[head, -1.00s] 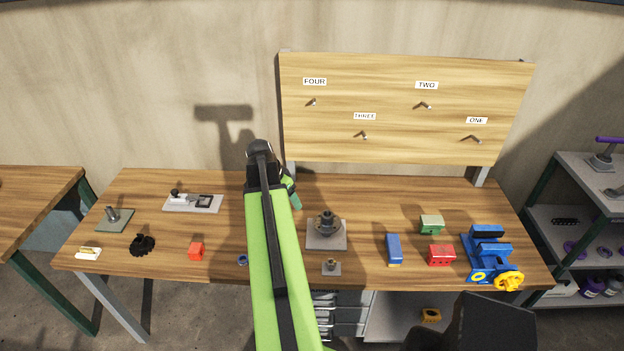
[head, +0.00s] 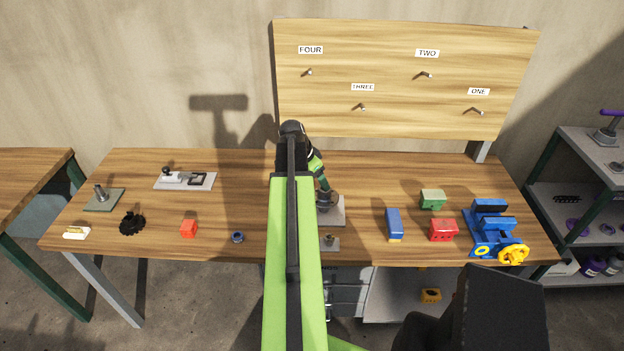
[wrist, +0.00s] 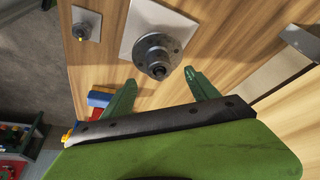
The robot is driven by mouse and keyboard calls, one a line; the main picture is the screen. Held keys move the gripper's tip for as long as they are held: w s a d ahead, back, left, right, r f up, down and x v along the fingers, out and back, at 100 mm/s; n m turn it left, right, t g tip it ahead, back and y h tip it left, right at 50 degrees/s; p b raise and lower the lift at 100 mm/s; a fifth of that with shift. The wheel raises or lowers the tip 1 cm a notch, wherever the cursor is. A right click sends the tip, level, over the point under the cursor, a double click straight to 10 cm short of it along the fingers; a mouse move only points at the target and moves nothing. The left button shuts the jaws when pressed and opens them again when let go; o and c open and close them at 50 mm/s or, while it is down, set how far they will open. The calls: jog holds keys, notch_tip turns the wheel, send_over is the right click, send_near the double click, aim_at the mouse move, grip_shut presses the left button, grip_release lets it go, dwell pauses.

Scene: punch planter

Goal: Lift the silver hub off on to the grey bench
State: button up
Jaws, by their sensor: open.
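The silver hub (wrist: 153,47) is a dark metallic flanged piece with a round stub, upright on a pale square plate (wrist: 183,31). In the head view the hub (head: 328,200) and its plate (head: 337,213) are partly hidden by my arm. My gripper (wrist: 160,79) is open and empty. Its two green fingers point toward the hub, one to each lower side of the stub in the wrist view, with no visible contact. In the head view my gripper (head: 322,180) is just above and behind the hub. The bench (head: 230,205) has a wooden top and grey legs.
A small plate with a post (head: 330,242) stands in front of the hub. A blue block (head: 394,224), red block (head: 443,230), green block (head: 432,199) and blue vise (head: 490,228) are on the right. Bare wood lies left of my arm, near the blue ring (head: 237,237).

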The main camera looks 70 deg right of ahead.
aim_at(324, 193)
jog(key=b+x, duration=0.6)
jog(key=x, duration=0.2)
jog(key=shift+w, duration=0.1)
jog(key=shift+r, duration=0.1)
grip_shut()
